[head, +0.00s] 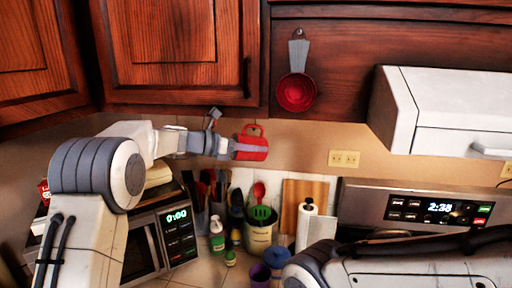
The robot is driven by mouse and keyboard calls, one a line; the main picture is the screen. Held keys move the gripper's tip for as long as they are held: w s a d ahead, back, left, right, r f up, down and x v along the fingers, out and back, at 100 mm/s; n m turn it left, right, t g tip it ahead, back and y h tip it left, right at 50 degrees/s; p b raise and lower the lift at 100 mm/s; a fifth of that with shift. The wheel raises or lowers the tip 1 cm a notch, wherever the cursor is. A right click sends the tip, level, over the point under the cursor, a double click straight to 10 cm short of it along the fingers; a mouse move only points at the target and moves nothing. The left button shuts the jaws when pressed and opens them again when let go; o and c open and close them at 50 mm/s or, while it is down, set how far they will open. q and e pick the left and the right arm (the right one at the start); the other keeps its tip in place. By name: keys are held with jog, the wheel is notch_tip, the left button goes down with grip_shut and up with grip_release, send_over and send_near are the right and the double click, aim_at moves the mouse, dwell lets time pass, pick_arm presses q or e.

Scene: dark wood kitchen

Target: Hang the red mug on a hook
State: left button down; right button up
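The red mug (252,155) is in the middle of the head view, in front of the beige wall and just below the upper cabinets. It lies on its side with its handle (253,130) pointing up. My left gripper (248,148) reaches in from the left and is shut on the mug, with a grey finger across its near side. The far finger is hidden. A hook (298,33) on the dark wood panel, up and to the right of the mug, has a red measuring cup (296,92) hanging from it. My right gripper is not visible.
A white range hood (440,110) juts out at the right above the stove (430,205). Below the mug stand a utensil crock (260,238), bottles, a cutting board (305,195) and a paper towel roll (306,225). A microwave (160,240) is at lower left.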

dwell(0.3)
pick_arm(q)
jog(key=c, duration=1)
grip_release()
jog(key=shift+o, duration=0.2)
